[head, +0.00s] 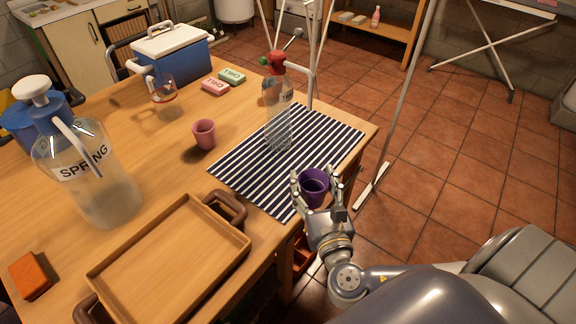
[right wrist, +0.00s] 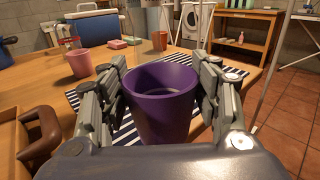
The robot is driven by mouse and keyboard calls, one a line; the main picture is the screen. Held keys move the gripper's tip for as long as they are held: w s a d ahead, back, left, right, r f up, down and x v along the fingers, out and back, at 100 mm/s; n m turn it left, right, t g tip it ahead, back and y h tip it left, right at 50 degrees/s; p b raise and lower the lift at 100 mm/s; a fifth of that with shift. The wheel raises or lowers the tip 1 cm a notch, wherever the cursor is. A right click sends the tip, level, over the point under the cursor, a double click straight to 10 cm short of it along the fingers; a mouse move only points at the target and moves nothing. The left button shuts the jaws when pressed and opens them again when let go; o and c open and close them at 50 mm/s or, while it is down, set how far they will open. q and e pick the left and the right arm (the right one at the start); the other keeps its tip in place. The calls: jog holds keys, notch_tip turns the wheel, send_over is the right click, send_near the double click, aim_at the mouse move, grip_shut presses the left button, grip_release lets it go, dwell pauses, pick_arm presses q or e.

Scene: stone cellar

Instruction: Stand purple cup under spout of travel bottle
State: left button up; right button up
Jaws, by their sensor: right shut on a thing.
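My right gripper (head: 318,193) is shut on the purple cup (head: 314,187), with one finger on each side of it. In the right wrist view, the purple cup (right wrist: 160,105) is upright and looks empty, between the fingers of the gripper (right wrist: 163,90). It is near the front right edge of the striped mat; its height above the table is hard to tell. A clear bottle (head: 279,125) with a red top and a pale spout (head: 301,69) pointing right stands on the mat, beyond the cup. No label shows that it is the travel bottle. My left gripper is out of view.
The striped mat (head: 235,165) lies at the table's right edge. A pink cup (head: 204,135) stands left of it. A wooden tray (head: 240,246), a large SPRING jug (head: 100,190), an orange block (head: 30,275) and a blue cooler (head: 173,55) take up other table space.

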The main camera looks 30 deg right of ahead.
aim_at(314, 177)
jog(key=shift+w+d+f+m+g+h, duration=0.15)
jog(key=shift+w+d+f+m+h, duration=0.15)
jog(key=shift+w+d, duration=0.2)
jog(key=shift+w+d+f+m+g+h, duration=0.2)
jog(key=shift+w+d+f+h, duration=0.15)
jog(key=shift+w, duration=0.25)
jog(key=x, duration=0.8)
jog(key=p+x, duration=0.1)
jog(key=x, duration=0.8)
jog(key=shift+s+d+f, duration=0.1)
jog(key=shift+d, duration=0.1)
notch_tip(314, 177, down, 2)
jog(key=shift+f, duration=0.6)
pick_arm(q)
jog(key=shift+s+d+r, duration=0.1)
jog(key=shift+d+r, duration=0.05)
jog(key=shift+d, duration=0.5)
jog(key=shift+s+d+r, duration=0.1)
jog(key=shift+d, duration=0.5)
pick_arm(e)
jog(key=shift+s, duration=0.1)
